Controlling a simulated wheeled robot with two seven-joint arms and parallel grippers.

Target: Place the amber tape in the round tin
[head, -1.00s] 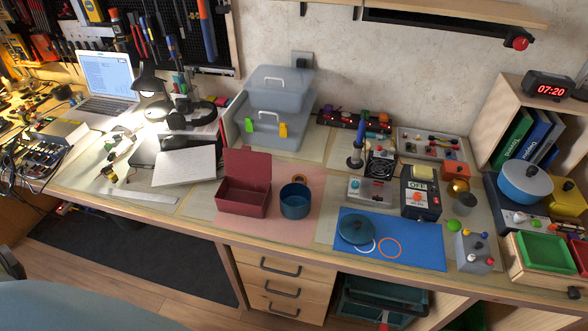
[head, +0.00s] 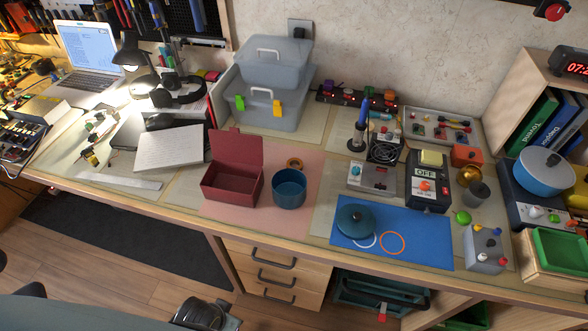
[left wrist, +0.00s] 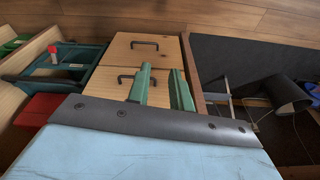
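The amber tape (head: 295,163) is a small orange-brown ring lying on the pink mat, just behind the round tin. The round tin (head: 289,188) is blue, open at the top and looks empty; it stands on the mat right of the open red box (head: 233,183). A dark teal lid (head: 355,222) lies on the blue mat. In the left wrist view, my left gripper (left wrist: 162,85) has two green fingers apart with nothing between them; it points toward the drawer fronts below the bench. My right gripper is not in view.
The blue mat (head: 425,245) carries an orange ring outline and a white one. Switch boxes and a soldering stand crowd the bench right of the tin. Grey lidded crates (head: 270,105) stand behind. Drawers (head: 275,275) are below. A dark object (head: 195,312) shows at the bottom edge.

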